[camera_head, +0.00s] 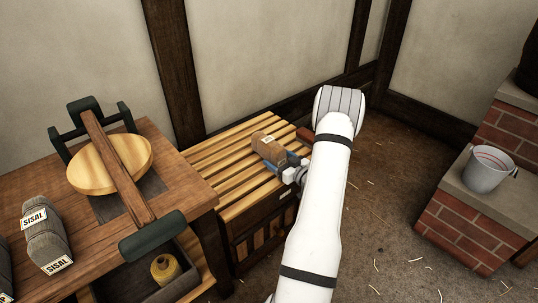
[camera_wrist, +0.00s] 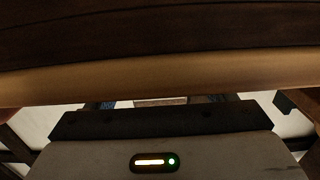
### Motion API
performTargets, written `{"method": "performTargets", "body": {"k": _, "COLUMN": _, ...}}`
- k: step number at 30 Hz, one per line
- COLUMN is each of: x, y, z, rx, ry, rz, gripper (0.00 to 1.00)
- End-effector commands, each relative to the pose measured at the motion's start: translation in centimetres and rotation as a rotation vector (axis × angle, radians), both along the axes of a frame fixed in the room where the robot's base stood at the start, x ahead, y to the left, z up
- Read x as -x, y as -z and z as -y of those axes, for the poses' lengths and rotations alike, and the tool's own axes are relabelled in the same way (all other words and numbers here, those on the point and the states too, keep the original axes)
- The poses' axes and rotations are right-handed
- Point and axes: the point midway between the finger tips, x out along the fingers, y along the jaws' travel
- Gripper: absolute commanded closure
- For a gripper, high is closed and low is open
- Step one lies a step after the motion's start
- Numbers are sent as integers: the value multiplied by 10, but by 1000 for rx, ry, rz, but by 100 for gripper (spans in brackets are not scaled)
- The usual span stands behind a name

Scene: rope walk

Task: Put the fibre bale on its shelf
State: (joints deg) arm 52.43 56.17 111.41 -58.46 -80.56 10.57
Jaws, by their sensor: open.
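A brown block with a small pale label (camera_head: 265,142) lies on the slatted wooden bench (camera_head: 222,160); it may be the fibre bale, but its label is too small to read. My gripper (camera_head: 281,160) is open at the block's near right side, its blue fingers close against it. I cannot tell whether they touch it. A grey wrapped bundle marked SISAL (camera_head: 45,235) lies on the wooden table at the left.
The wooden table (camera_head: 190,190) carries a round wooden piece (camera_head: 135,160) crossed by a bar with dark green grips. A tan spool (camera_head: 165,267) sits below. A reddish-brown item (camera_head: 305,136) lies behind my gripper. A grey bucket (camera_head: 487,169) stands on brickwork at right. Floor between is open.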

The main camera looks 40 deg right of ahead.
Motion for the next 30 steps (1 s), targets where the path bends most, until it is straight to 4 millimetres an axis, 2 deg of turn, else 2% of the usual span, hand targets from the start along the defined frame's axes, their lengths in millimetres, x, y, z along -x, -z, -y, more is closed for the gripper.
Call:
{"method": "performTargets", "body": {"k": 6, "x": -33, "y": 3, "z": -2, "rx": 1, "ry": -2, "rz": 1, "gripper": 24}}
{"method": "performTargets", "body": {"k": 14, "x": -36, "y": 1, "z": -1, "rx": 0, "ry": 2, "rz": 0, "gripper": 24}}
{"method": "performTargets", "body": {"k": 30, "x": -36, "y": 1, "z": 0, "rx": -1, "ry": 3, "rz": -1, "gripper": 68}}
